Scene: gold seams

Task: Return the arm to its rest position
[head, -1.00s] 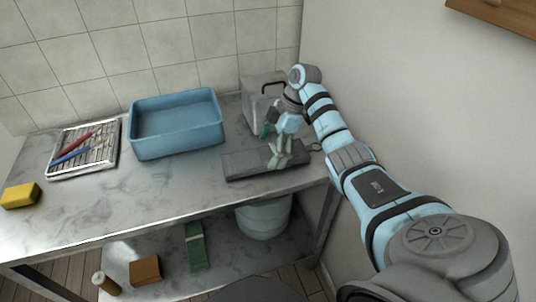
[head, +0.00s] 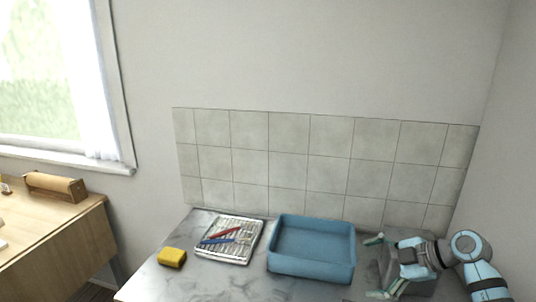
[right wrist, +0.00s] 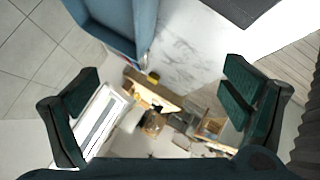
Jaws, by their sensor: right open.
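My right gripper (head: 378,267) is at the lower right of the head view, just right of the blue tub (head: 312,270). Its fingers point left and are spread wide, with nothing between them. In the right wrist view, the gripper (right wrist: 163,95) also shows open and empty, with dark green finger pads on both sides. The right arm bends in from the lower right corner. My left gripper is in neither view.
The tub stands on a grey marbled table (head: 215,287). Left of it are a white ribbed tray (head: 245,255) with red and blue tools and a yellow sponge (head: 172,257). A wooden table (head: 60,235) stands far left. A dark slab (right wrist: 240,8) shows in the right wrist view.

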